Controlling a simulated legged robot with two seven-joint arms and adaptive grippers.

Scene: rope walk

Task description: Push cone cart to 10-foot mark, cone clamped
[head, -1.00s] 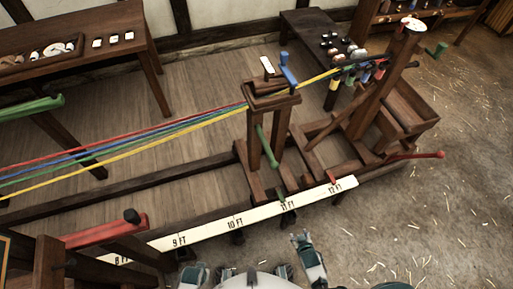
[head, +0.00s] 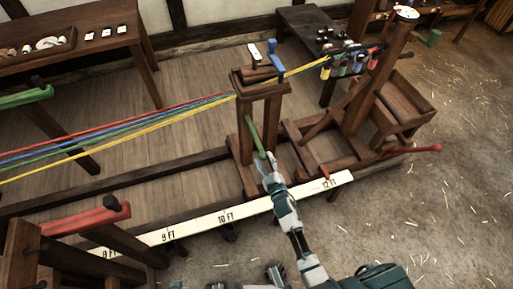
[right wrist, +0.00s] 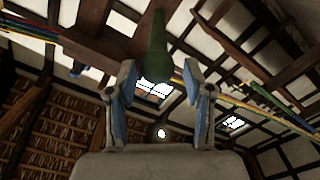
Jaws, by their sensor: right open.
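The wooden cone cart (head: 245,135) stands upright on the rail near the stretch between the 10 FT and 12 FT marks. A blue lever (head: 272,50) sits on its top, where the coloured strands meet the wooden cone (head: 258,73). A green handle (head: 254,137) slants down on the cart's front. My right gripper (head: 267,166) is open at the handle's lower end. In the right wrist view the green handle (right wrist: 155,45) shows just beyond and between the open fingers. The white scale (head: 195,231) runs along the front, its 11 FT mark hidden by my arm. My left gripper is not seen.
Red, blue, green and yellow strands (head: 130,130) stretch left from the cart. A red-handled stand (head: 90,218) is at front left. A wooden post frame (head: 385,80) with a red lever (head: 415,149) stands at the right. The floor in front right is clear except for straw.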

